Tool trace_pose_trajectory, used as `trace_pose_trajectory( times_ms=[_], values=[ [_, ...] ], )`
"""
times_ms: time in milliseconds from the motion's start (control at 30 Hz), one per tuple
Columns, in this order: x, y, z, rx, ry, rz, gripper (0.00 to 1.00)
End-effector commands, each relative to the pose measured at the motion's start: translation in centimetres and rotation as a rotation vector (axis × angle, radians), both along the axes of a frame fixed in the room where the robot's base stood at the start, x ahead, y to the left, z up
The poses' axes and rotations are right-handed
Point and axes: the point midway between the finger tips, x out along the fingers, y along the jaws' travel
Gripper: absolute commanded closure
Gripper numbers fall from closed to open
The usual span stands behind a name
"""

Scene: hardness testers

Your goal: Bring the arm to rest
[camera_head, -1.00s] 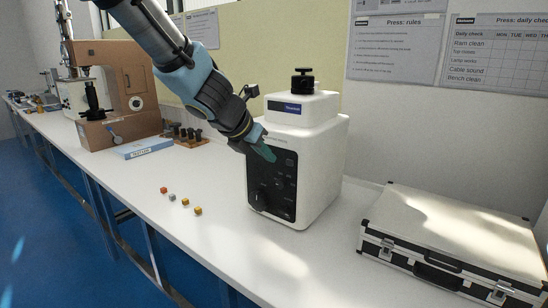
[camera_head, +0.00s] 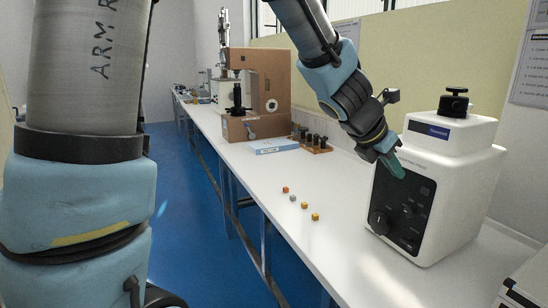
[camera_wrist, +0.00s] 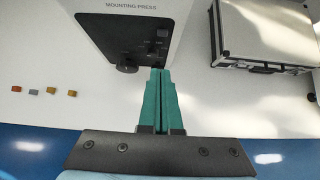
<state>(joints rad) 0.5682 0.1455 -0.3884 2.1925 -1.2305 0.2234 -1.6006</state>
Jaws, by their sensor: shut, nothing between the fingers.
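My gripper (camera_head: 397,169) hangs from my arm at the upper right of the head view, in front of the white mounting press (camera_head: 462,190). In the wrist view its green fingers (camera_wrist: 161,75) lie together, shut with nothing between them. The fingertips appear close to the press's dark control panel (camera_head: 402,205); I cannot tell whether they touch it. The panel also shows in the wrist view (camera_wrist: 143,42). Part of the press front is hidden behind the fingers.
Several small cubes (camera_head: 303,203) lie on the white bench (camera_head: 270,180). A brown tester (camera_head: 257,92), a blue-white box (camera_head: 274,146) and a rack of dark pieces (camera_head: 316,143) stand farther back. A silver case (camera_wrist: 262,34) lies right of the press. Blue floor (camera_head: 180,215) is open at left.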

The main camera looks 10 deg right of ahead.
Motion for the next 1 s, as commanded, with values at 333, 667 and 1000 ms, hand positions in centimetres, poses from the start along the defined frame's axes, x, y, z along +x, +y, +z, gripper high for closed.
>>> trace_pose_trajectory(
  times_ms=[333, 667, 1000],
  values=[
    [6.5, 16.0, -5.7, 0.419, -0.465, -0.532, 1.0],
    [5.2, 36.7, -10.9, 0.791, -0.678, -1.426, 1.0],
    [3.2, 42.3, -11.9, 0.812, -0.685, -1.742, 1.0]
  ],
)
